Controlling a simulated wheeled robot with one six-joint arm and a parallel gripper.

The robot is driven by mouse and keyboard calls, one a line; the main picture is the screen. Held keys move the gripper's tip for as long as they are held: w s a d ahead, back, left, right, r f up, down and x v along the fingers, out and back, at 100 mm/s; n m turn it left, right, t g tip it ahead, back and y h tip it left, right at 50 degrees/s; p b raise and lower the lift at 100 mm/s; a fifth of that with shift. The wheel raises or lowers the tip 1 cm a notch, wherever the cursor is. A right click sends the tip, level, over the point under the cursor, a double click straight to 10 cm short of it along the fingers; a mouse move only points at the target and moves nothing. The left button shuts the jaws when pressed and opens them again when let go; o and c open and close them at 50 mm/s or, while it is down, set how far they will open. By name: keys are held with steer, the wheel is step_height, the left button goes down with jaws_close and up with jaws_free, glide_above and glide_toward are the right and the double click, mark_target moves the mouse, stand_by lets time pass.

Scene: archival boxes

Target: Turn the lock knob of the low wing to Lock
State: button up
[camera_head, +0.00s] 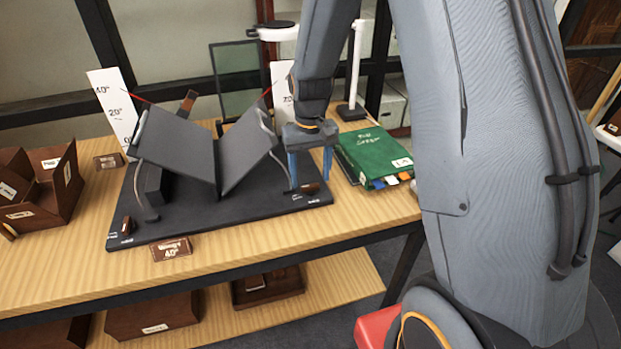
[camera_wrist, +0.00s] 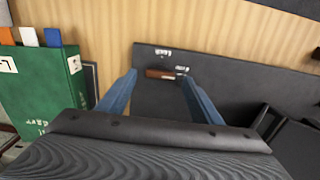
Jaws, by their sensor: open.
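A dark book cradle stands on the table, with a left wing (camera_head: 178,143) and a right wing (camera_head: 245,150) forming a V. The left wing looks less steep. A small brown lock knob (camera_head: 310,188) lies at the base's front right corner; it also shows in the wrist view (camera_wrist: 159,74), beside small white labels too blurred to read surely. A second knob (camera_head: 127,226) is at the front left corner. My gripper (camera_head: 309,172) is open, pointing down over the right knob. In the wrist view its blue fingertips (camera_wrist: 158,76) lie either side of the knob; contact is unclear.
A green book (camera_head: 372,155) with coloured tabs lies just right of my gripper. White angle scales (camera_head: 113,105) stand behind the cradle. A brown card reading 40° (camera_head: 171,249) sits in front. Brown boxes (camera_head: 40,190) are at left. A lamp (camera_head: 352,70) stands behind.

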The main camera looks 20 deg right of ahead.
mark_target(310, 189)
steer(key=shift+f, duration=1.2)
steer(key=c, duration=1.1)
steer(key=shift+o, duration=0.2)
